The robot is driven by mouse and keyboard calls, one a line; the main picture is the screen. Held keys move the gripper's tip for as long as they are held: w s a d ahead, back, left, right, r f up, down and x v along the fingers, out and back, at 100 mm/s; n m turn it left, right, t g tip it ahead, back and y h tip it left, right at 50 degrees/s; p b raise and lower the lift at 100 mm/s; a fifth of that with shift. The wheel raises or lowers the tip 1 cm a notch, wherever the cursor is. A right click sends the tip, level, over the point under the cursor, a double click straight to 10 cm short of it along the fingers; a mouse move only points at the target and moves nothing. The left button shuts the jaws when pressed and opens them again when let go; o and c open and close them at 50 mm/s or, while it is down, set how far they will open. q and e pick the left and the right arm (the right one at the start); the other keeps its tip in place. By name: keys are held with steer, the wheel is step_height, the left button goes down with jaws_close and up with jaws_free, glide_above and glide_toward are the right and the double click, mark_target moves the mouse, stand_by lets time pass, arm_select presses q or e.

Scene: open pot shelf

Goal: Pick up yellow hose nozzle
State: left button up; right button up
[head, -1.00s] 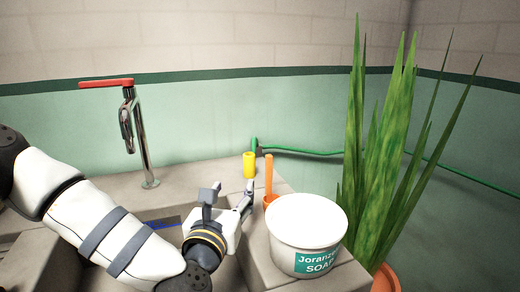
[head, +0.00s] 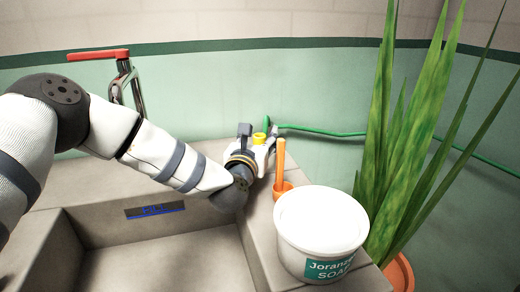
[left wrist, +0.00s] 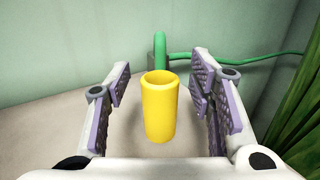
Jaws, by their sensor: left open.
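The yellow hose nozzle (left wrist: 160,110) stands upright on the stone ledge, centred between the two open fingers of my left gripper (left wrist: 163,105) in the left wrist view. A gap shows on each side of it, so the fingers are not touching it. In the head view only the top of the nozzle (head: 259,138) shows, with my left gripper (head: 259,136) around it and hiding its lower part. My right gripper is not in view.
An orange scoop (head: 280,165) and a white soap bucket (head: 320,230) stand just right of my left gripper. A green hose (head: 320,133) runs along the wall behind. A potted plant (head: 400,150) is at right, a red-handled tap (head: 98,54) at left, above a stone basin (head: 130,230).

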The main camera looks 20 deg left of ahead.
arm_select(q)
jaws_close()
